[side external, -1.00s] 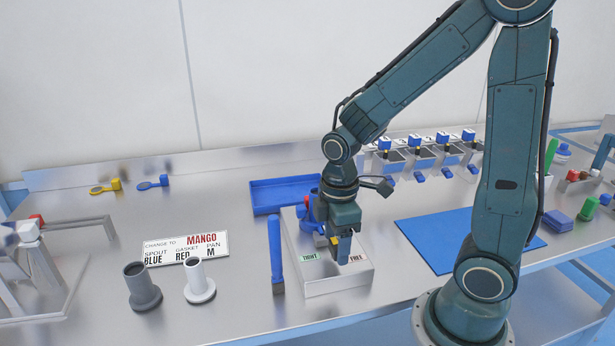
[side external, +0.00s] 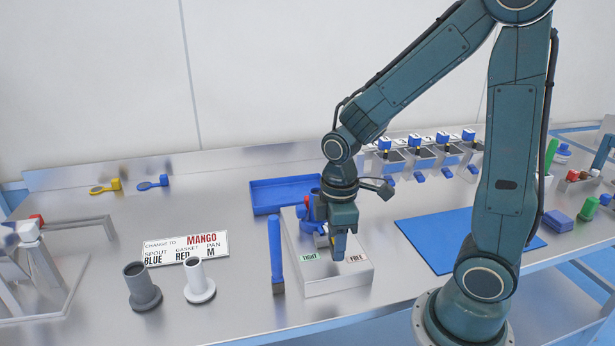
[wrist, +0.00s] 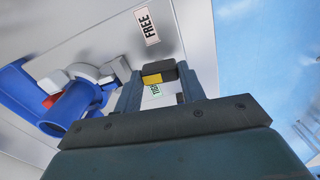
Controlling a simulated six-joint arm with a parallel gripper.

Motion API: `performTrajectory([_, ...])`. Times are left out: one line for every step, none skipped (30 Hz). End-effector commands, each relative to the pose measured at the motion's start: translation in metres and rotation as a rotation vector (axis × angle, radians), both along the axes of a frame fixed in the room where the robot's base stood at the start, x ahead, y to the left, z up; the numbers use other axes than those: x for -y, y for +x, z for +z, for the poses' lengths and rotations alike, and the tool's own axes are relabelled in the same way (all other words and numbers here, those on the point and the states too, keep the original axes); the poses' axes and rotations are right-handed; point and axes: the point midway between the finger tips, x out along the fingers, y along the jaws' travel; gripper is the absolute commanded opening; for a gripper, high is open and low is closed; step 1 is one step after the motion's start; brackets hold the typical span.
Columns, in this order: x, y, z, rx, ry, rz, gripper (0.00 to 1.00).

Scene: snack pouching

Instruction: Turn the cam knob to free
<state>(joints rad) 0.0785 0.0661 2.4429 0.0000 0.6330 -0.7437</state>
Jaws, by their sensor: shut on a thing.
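The cam knob (wrist: 158,73), dark with a yellow face, shows in the wrist view between the two fingers of my gripper (wrist: 157,85). My gripper is shut on it. In the side view my gripper (side external: 338,247) points down over the grey box (side external: 338,282), and its fingers mostly hide the knob. The TIGHT label (side external: 310,258) is left of the fingers and the FREE label (side external: 356,258) is right of them. The knob's exact angle is hard to tell.
A blue fitting (wrist: 75,107) with a red part stands on the box close to my gripper. A blue tray (side external: 262,200) lies behind, and a blue mat (side external: 425,240) lies to the right.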

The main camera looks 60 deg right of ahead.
Motion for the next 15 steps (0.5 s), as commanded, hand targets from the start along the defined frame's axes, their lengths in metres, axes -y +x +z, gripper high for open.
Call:
performTrajectory([0.0,0.0002,0.0006,0.001,0.001,-0.028,0.17])
performTrajectory([-0.0001,0.0003,0.0006,0.001,0.001,-0.048,0.17])
performTrajectory([-0.0001,0.0003,0.0006,0.001,0.001,-0.077,0.17])
performTrajectory([-0.0001,0.0003,0.0007,0.001,0.001,-0.1,0.17])
performTrajectory([-0.0001,0.0003,0.0007,0.001,0.001,-0.123,0.17])
performTrajectory([-0.0001,0.0003,0.0007,0.001,0.001,-0.156,0.17])
performTrajectory([-0.0001,0.0003,0.0007,0.001,0.001,-0.182,0.17])
performTrajectory([-0.0001,0.0003,0.0007,0.001,0.001,-0.209,0.17])
performTrajectory([-0.0001,0.0003,0.0008,0.001,0.0,-0.245,0.17])
performTrajectory([-0.0001,0.0003,0.0008,0.001,0.0,-0.273,0.17])
performTrajectory([0.0,0.0004,0.0008,0.001,0.0,-0.302,0.17])
performTrajectory([-0.0001,0.0004,0.0008,0.001,0.0,-0.339,0.17])
performTrajectory([-0.0001,0.0004,0.0008,0.001,0.0,-0.368,0.17])
performTrajectory([-0.0001,0.0004,0.0008,0.001,0.0,-0.397,0.17])
performTrajectory([-0.0001,0.0004,0.0009,0.001,0.0,-0.434,0.17])
